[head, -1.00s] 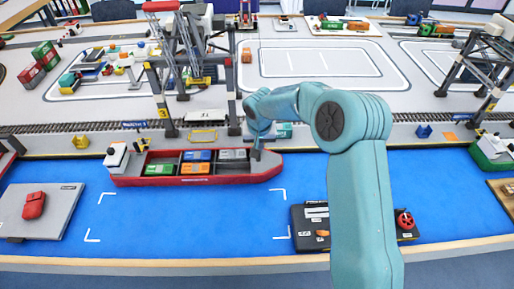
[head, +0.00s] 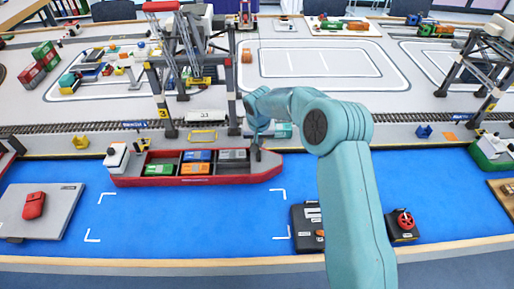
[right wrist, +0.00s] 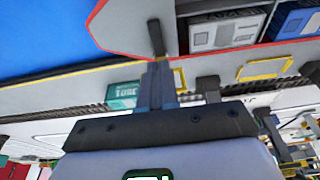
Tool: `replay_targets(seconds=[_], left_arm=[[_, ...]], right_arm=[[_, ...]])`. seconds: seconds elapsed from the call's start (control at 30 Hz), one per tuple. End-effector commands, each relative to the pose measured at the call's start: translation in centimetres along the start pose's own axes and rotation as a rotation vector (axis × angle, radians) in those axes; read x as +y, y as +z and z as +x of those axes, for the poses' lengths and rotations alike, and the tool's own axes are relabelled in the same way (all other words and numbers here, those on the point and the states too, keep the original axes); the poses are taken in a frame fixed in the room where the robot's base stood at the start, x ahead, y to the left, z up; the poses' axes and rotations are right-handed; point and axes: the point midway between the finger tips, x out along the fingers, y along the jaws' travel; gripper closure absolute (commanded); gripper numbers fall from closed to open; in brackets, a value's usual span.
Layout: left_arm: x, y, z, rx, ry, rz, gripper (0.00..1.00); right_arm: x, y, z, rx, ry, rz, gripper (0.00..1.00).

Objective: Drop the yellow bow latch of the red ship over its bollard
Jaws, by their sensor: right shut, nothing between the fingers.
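The red ship (head: 225,180) floats along the quay, its bow to the right; its bow also shows in the right wrist view (right wrist: 98,28). A dark upright post (right wrist: 156,38) stands on the bow deck. My right gripper (right wrist: 158,72) is shut and empty, its fingertips close to the foot of this post; I cannot tell whether they touch. A small yellow piece (right wrist: 180,78) shows beside the fingers, perhaps the latch, mostly hidden. I cannot make out the bollard. My left gripper is not in view.
Several containers (head: 197,155) sit in the ship's hold. A yellow frame (head: 202,135) lies on the quay behind the ship. A teal container (right wrist: 124,95) stands near my right gripper. A gantry crane (head: 165,105) rises behind. Blue water (head: 190,215) in front is open.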

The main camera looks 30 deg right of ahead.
Motion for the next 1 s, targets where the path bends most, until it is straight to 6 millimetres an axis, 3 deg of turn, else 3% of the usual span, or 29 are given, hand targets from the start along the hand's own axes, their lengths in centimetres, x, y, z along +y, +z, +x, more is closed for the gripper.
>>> replay_targets(seconds=[0.63,1.0], left_arm=[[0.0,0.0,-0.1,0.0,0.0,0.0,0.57],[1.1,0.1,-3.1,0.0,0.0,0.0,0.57]], right_arm=[[0.0,-0.8,0.8,-0.001,0.0,0.0,1.0],[0.0,-3.1,-3.2,0.001,0.0,0.0,1.0]])
